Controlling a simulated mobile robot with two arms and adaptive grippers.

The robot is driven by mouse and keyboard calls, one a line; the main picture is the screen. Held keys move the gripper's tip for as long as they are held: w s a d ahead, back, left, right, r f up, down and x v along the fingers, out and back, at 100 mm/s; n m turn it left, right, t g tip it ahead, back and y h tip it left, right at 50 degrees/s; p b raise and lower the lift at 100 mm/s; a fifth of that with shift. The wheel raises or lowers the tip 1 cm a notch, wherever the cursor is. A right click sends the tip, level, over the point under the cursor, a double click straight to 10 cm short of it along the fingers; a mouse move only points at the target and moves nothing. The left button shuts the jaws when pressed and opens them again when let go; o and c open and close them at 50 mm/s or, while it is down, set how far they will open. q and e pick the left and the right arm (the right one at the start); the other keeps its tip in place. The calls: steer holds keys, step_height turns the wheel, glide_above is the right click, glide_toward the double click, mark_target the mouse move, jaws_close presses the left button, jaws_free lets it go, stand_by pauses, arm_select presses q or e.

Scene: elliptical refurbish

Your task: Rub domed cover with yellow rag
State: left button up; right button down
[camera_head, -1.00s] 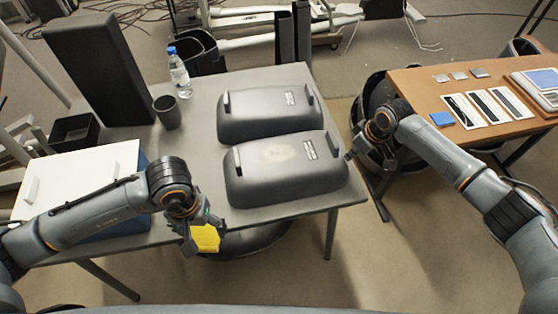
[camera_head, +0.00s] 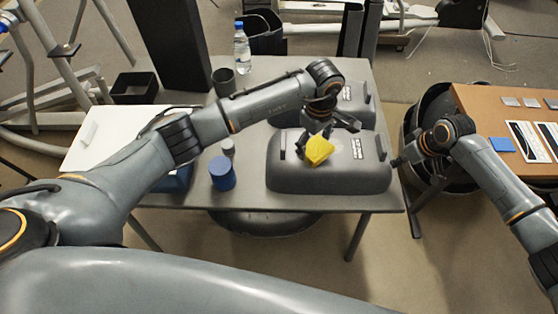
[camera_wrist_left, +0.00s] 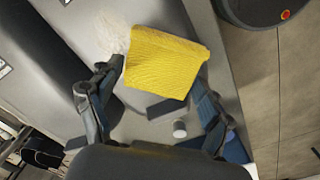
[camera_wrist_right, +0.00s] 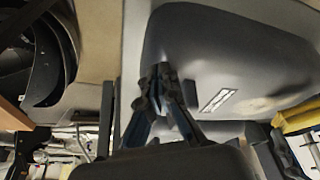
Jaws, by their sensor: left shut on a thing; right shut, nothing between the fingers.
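The near domed cover (camera_head: 300,178), dark grey with a label and a black handle at each end, lies on the grey table. A pale smudge (camera_wrist_left: 108,32) shows on it. My left gripper (camera_head: 322,130) is shut on the yellow rag (camera_head: 318,150), which is right over this cover; I cannot tell whether it touches. The rag fills the middle of the left wrist view (camera_wrist_left: 165,62). A second domed cover (camera_head: 362,115) lies behind, partly hidden by my left arm. My right gripper (camera_head: 402,157) is shut and empty by the near cover's right end.
A blue cylinder (camera_head: 222,174) and a small grey one (camera_head: 228,147) stand left of the near cover. A dark cup (camera_head: 223,82) and a water bottle (camera_head: 242,50) stand farther back. A brown table (camera_head: 490,105) is on the right. A white-topped box (camera_head: 105,140) is at left.

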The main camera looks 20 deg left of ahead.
arm_select(q)
steer(key=w+d+r+n, duration=0.4)
steer(key=w+d+n, duration=0.1)
steer(key=d, duration=0.2)
steer(key=n, duration=0.1)
glide_above(341, 147)
steer(key=shift+f, duration=2.65)
steer(key=shift+f, duration=1)
